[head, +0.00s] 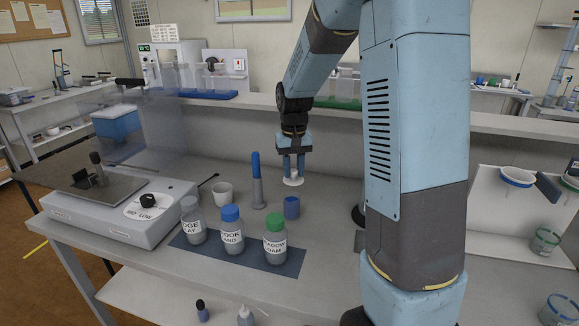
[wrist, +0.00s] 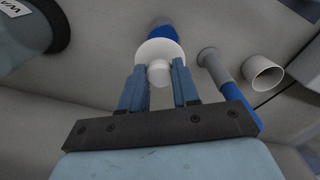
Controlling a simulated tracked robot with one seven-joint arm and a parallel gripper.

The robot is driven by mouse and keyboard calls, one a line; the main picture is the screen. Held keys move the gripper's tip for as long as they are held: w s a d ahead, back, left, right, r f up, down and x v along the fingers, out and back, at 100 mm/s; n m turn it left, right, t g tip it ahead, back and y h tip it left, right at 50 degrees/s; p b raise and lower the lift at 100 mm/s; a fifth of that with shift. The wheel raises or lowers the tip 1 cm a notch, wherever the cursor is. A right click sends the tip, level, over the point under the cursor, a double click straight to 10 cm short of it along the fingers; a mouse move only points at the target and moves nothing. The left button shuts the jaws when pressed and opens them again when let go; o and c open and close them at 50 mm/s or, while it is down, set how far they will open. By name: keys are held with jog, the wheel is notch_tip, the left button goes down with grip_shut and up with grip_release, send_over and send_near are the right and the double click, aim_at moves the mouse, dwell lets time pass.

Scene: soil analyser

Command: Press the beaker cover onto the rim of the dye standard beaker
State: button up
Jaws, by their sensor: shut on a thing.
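My gripper (head: 293,168) points down, its two blue fingers shut on the knob of the white beaker cover (head: 293,181). In the wrist view the cover (wrist: 160,47) is a white disc beyond the fingertips (wrist: 160,72), with its round knob between them. A small blue beaker (head: 291,208), which looks like the dye standard beaker, stands upright on the bench below the cover in the head view. A gap shows between cover and beaker there. In the wrist view the blue beaker (wrist: 162,29) is partly hidden behind the disc, so its rim cannot be fully seen.
A blue-and-grey upright tool (head: 257,183) and a white cup (head: 222,192) stand left of the beaker. Several labelled jars, including a green-capped one (head: 275,242), stand on a dark mat (head: 289,263) in front. A grey device (head: 115,218) is at the left.

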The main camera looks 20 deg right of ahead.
aim_at(292, 175)
jog(key=shift+a, duration=0.35)
jog(key=shift+s+f, duration=0.1)
jog(key=shift+f, duration=2)
jog(key=shift+f, duration=0.5)
jog(key=o, duration=0.7)
jog(key=shift+c, duration=0.2)
jog(key=shift+r, duration=0.15)
